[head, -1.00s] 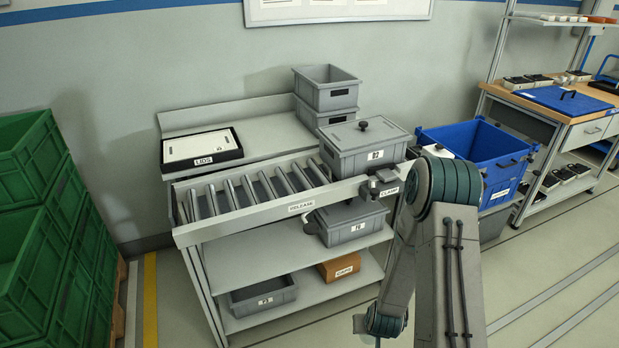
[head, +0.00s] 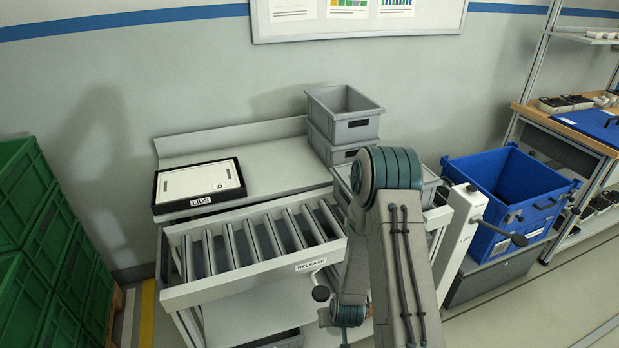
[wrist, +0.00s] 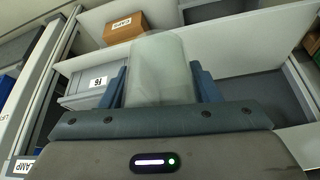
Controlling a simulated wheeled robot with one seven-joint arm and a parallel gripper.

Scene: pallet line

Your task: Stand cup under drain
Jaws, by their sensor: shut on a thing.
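My gripper (wrist: 162,82) is shut on a pale, translucent cup (wrist: 160,62), with one blue-grey finger on each side of it in the wrist view. The cup stands out beyond the fingertips, and its far end is near a white panel. In the head view my arm hides most of the gripper area, and the lower part runs out of the frame. I cannot make out a drain in either view.
The roller table (head: 225,290) stands ahead, with a RELEASE label and black knob (head: 321,293). A blue tote (head: 510,195) is at right; green crates (head: 40,240) at left. The wrist view shows a grey labelled bin (wrist: 88,92) and brown box (wrist: 124,25).

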